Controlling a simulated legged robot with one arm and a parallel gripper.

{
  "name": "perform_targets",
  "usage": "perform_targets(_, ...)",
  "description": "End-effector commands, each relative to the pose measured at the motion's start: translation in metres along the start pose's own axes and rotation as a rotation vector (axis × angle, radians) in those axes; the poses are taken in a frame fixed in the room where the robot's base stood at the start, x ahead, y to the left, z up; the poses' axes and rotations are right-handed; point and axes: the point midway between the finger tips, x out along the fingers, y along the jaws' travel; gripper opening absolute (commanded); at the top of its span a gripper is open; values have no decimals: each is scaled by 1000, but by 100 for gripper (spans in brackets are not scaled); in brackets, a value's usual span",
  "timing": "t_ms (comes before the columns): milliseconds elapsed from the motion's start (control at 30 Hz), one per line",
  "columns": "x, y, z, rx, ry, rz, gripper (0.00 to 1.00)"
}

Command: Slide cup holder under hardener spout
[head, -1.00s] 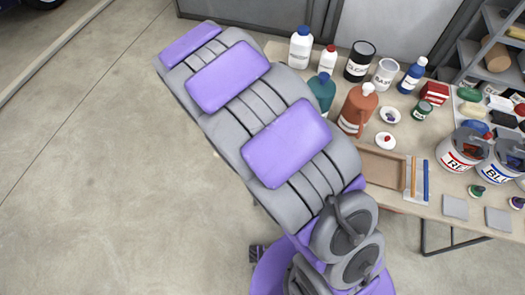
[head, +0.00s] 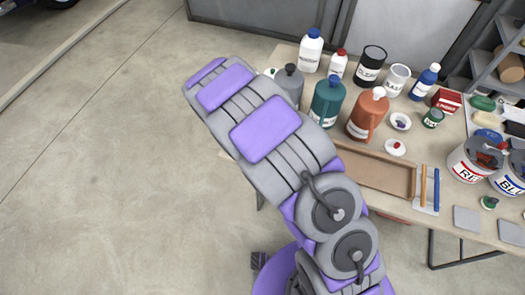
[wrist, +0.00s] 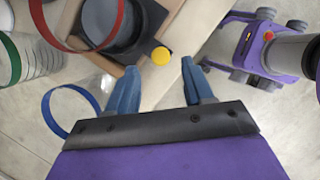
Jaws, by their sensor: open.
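In the wrist view, my gripper (wrist: 159,65) is open, its two blue fingers apart. A yellow round knob (wrist: 160,56) shows between the fingertips, at the corner of a wooden frame (wrist: 128,72) bearing a dark grey round cup-like part (wrist: 112,30). This looks like the cup holder; I cannot tell whether a finger touches it. In the head view, a wooden tray (head: 372,172) lies on the table, partly behind my arm. Grey (head: 289,83), teal (head: 326,101) and orange (head: 367,113) jugs stand behind it; which is hardener is not readable. My gripper is hidden there.
Red (wrist: 75,45), blue (wrist: 48,110) and green (wrist: 10,60) rings show at left in the wrist view. Bottles and cans crowd the table's back. Paint buckets (head: 470,162) stand at right. The floor (head: 110,180) left of my arm is clear.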

Motion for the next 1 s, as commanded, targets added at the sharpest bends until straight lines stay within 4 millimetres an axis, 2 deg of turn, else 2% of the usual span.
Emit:
perform_targets(33,11,-1,0,1,0,-4,52)
perform_targets(100,21,-1,0,1,1,-3,52)
perform_targets(233,35,0,0,1,1,-1,52)
perform_targets(400,42,0,0,0,1,1,52)
perform_targets(667,42,0,0,1,1,1,52)
perform_targets(1000,42,0,0,1,1,1,19)
